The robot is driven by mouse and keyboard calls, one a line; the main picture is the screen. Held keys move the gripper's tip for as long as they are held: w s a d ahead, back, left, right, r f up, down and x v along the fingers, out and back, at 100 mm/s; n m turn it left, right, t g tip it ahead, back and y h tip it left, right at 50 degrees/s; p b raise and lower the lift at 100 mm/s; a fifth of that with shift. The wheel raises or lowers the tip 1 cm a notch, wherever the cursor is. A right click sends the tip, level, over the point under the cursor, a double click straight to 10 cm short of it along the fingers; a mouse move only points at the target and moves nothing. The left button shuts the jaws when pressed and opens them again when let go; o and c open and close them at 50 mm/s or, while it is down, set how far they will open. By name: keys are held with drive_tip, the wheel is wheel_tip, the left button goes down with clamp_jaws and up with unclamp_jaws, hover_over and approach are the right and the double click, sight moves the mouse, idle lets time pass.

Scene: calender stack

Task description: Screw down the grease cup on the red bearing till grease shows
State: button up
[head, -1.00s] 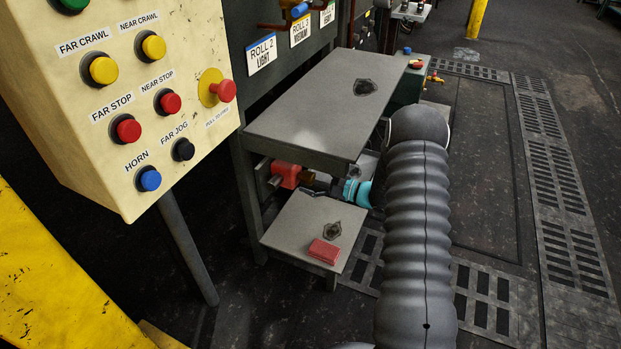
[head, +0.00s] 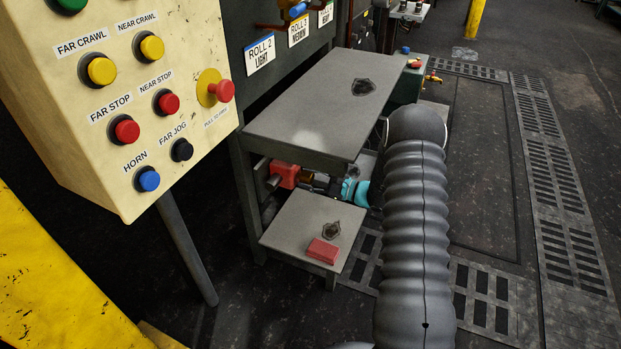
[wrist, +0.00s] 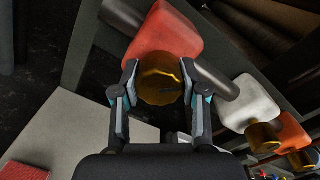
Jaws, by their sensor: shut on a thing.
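The red bearing (head: 284,173) sits under the upper grey shelf in the head view, and it fills the top of the wrist view (wrist: 165,37). The brass grease cup (wrist: 160,78) is on the near face of the red bearing. My gripper (wrist: 159,84) is shut on the cup, one finger on each side of it. In the head view my gripper (head: 320,182) is small, dark and partly under the shelf. I cannot see any grease on the bearing.
A white bearing (wrist: 248,102) and an orange bearing (wrist: 296,132), with brass cups, are to the right in the wrist view. The upper shelf (head: 300,125) hangs over my gripper. A lower shelf (head: 295,222) holds a red block (head: 323,251). A button panel (head: 130,130) stands at left.

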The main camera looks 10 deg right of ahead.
drive_tip(key=m, duration=0.4)
drive_tip(key=shift+a+p, duration=0.3)
drive_tip(key=shift+s+m+p, duration=0.1)
drive_tip(key=shift+m+p, duration=0.2)
drive_tip(key=shift+m, duration=1.2)
drive_tip(key=shift+f, duration=0.1)
drive_tip(key=o, duration=1.1)
drive_tip(key=shift+a, duration=0.2)
drive_tip(key=shift+o, duration=0.2)
drive_tip(key=shift+d, duration=0.3)
drive_tip(key=shift+s+d, duration=0.15)
drive_tip(key=shift+d, duration=0.25)
drive_tip(key=v, duration=1.1)
drive_tip(key=shift+s+a+f, duration=0.1)
drive_tip(key=shift+s, duration=0.05)
